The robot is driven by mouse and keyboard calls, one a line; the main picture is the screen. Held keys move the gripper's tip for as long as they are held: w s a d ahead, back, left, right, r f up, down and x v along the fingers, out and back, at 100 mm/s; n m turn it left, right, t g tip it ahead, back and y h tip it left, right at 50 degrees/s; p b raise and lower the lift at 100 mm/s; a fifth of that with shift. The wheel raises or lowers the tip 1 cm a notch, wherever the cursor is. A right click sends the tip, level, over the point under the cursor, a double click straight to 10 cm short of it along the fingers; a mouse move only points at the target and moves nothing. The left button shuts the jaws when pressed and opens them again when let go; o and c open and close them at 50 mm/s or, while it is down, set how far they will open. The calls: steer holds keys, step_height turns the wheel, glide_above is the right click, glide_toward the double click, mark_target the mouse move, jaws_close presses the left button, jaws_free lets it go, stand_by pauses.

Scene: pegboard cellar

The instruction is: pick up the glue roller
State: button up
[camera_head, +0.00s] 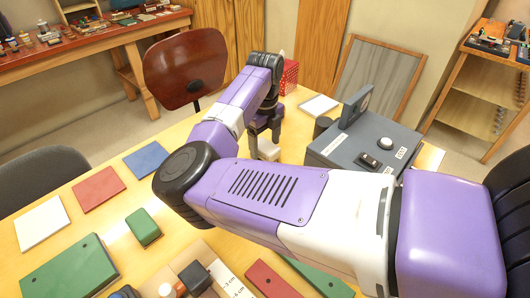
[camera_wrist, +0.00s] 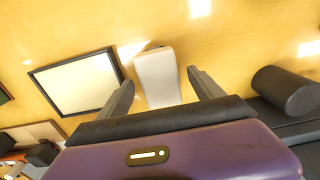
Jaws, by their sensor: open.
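A small off-white block-like object with rounded edges, which looks to be the glue roller (camera_head: 268,153), lies on the wooden table below my gripper (camera_head: 264,135). In the wrist view the glue roller (camera_wrist: 158,80) lies between my two spread fingers (camera_wrist: 160,86), with a gap on each side. It has a small dark spot at its far end. My fingers are open and hold nothing. In the head view my arm hides part of the table around it.
A grey device (camera_head: 350,150) with a knob stands right of my gripper, beside a dark cylinder (camera_head: 322,126). A black-framed white panel (camera_wrist: 78,83) lies left of the roller in the wrist view. A red dotted box (camera_head: 288,77) stands behind. Coloured plates (camera_head: 99,189) lie left.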

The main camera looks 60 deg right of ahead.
steer(key=shift+f, duration=0.65)
steer(key=shift+f, duration=0.25)
jaws_close()
stand_by(0.4)
